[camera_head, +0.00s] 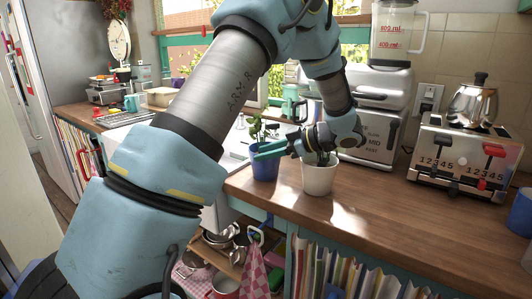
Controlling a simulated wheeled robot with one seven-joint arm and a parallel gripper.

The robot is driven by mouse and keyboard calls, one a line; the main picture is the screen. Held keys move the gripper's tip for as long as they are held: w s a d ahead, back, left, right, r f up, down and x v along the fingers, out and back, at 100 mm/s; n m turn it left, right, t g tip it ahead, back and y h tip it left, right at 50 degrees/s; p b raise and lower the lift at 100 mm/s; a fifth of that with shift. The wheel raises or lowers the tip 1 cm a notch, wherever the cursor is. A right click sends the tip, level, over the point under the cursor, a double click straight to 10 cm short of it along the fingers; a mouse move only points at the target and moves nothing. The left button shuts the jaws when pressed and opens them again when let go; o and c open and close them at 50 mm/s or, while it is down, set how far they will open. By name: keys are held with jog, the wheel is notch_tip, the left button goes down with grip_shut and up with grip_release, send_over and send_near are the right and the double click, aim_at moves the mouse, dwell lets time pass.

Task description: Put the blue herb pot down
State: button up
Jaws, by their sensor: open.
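The blue herb pot (266,170) holds a leafy green plant. It appears to stand on the wooden counter (400,212), near the front edge beside the sink. My gripper (260,151) is open, its teal fingers pointing left at the height of the pot's rim and plant. The fingers overlap the pot's upper part in this view. I cannot tell whether they touch it. My wrist hides part of the plant in the white pot.
A white pot (319,177) stands just right of the blue pot, under my wrist. A toaster (464,157) with a kettle (472,101) on top and a blender (392,35) stand further right. The counter between the white pot and toaster is clear.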

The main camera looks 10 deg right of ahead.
jog(key=shift+f, duration=0.1)
jog(key=b+v, duration=0.3)
jog(key=v, duration=0.8)
jog(key=shift+a, duration=0.1)
grip_shut()
jog(key=shift+w, duration=0.1)
dwell(1.4)
